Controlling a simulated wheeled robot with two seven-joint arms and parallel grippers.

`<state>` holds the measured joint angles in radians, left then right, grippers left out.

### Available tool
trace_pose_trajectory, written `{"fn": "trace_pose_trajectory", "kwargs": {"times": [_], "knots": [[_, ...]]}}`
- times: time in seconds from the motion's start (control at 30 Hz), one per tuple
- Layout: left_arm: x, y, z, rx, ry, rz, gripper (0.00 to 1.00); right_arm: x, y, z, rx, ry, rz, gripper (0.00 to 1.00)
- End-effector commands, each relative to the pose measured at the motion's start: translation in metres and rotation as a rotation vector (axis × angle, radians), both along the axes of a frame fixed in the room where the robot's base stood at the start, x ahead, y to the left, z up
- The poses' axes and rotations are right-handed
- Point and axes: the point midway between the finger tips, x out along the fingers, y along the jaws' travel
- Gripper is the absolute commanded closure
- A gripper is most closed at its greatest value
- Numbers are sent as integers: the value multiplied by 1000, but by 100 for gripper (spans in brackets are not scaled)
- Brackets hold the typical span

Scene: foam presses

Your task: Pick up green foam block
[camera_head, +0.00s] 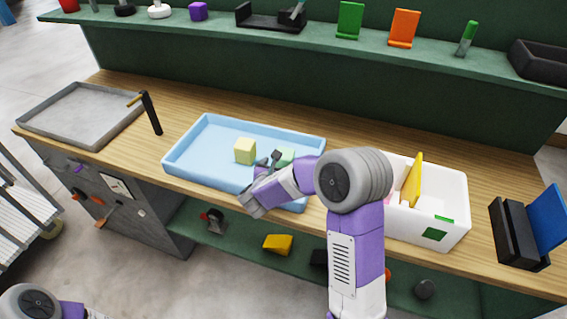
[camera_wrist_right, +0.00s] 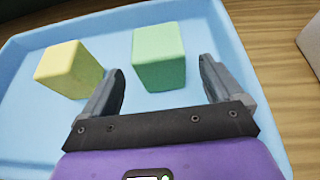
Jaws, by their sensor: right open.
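A pale green foam block (camera_wrist_right: 159,57) lies in the light blue tray (camera_head: 190,142). In the head view the green block (camera_head: 286,155) is partly hidden behind my right gripper. A yellow foam block (camera_head: 244,150) lies to its left in the same tray; it also shows in the right wrist view (camera_wrist_right: 68,69). My right gripper (camera_wrist_right: 160,82) is open and empty, with the green block ahead of and between its fingers in the picture. In the head view my right gripper (camera_head: 275,158) is over the tray. My left gripper is not in view; only part of my left arm shows at bottom left.
A white bin (camera_head: 456,205) with a yellow piece (camera_head: 413,181) stands right of the tray. A black holder with a blue panel (camera_head: 546,219) is at far right. A green shelf (camera_head: 330,47) runs behind.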

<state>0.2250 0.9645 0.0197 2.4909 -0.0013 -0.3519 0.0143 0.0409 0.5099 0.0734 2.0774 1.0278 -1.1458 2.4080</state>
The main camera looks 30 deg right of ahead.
Motion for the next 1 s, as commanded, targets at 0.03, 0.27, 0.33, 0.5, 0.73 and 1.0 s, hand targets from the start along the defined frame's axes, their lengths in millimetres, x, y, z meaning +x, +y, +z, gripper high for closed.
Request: {"fn": "trace_pose_trajectory", "kwargs": {"times": [0.03,0.27,0.33,0.5,0.73,1.0], "knots": [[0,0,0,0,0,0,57,3,-5,-2,0,0,-3,6],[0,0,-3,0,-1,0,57,23,-25,-15,0,0,-2,6],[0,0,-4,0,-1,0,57,29,-32,-18,-1,0,-2,6],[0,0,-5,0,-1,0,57,37,-39,-22,-1,0,0,6],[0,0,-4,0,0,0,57,37,-39,-22,-1,0,1,12],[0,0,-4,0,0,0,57,37,-39,-22,0,-1,1,54]]}}
